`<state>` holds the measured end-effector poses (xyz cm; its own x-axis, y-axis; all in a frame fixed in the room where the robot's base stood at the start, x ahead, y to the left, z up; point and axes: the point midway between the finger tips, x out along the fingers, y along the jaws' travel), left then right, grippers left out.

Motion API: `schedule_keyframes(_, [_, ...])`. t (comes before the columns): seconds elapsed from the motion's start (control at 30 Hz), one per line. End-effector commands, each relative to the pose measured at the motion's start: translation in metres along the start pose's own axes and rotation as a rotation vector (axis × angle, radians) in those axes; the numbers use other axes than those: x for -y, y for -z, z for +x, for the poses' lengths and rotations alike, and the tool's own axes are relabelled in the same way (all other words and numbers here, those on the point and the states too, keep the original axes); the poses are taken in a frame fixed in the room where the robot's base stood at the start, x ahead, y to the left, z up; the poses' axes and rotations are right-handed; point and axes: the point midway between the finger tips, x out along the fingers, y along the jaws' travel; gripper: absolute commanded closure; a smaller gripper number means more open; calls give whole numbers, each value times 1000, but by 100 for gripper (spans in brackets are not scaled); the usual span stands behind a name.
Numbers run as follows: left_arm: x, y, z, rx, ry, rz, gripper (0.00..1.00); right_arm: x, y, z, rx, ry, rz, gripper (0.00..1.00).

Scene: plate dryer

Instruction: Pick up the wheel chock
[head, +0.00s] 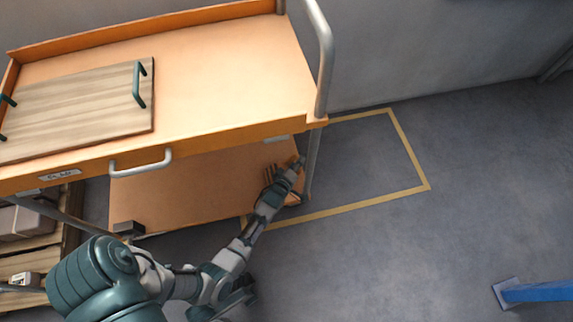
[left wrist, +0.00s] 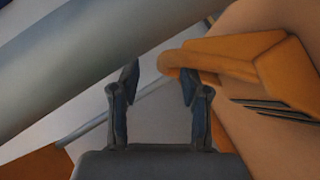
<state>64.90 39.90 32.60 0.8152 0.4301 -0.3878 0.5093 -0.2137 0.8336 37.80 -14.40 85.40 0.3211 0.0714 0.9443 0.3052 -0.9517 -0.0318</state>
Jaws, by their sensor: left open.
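The wheel chock is an orange wedge-shaped block with dark slots, lying on the lower shelf of the orange cart. It shows at upper right in the left wrist view (left wrist: 245,58). In the head view it is small and partly hidden behind my left arm (head: 269,174). My left gripper (left wrist: 159,85) is open and empty, at the cart's right end. Its right finger overlaps the chock's rounded narrow end in the picture; I cannot tell whether they touch. The gripper also shows in the head view (head: 298,163). My right gripper is not in view.
The orange cart (head: 225,85) has an upper shelf above the chock and a grey metal post (left wrist: 95,55) close by the left gripper. A wooden board with handles (head: 85,110) lies on top.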

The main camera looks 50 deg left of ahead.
Motion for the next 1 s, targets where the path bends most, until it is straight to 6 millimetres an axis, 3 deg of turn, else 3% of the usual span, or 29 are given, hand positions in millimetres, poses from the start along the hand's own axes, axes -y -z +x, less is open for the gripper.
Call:
schedule_keyframes(0.03, [14, -5, 9, 4, 12, 8, 54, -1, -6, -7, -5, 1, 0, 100])
schedule_keyframes(0.2, [9, -4, 27, 3, 8, 4, 54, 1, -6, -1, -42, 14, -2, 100])
schedule_keyframes(0.47, [2, -2, 29, 1, 2, 1, 54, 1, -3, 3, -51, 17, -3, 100])
schedule_keyframes(0.6, [3, -2, 29, 2, 3, 1, 90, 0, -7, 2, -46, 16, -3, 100])
schedule_keyframes(0.67, [3, -2, 29, 2, 3, 1, 100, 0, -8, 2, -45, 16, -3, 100])
schedule_keyframes(1.0, [3, -2, 29, 0, 2, 2, 100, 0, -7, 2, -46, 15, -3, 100])
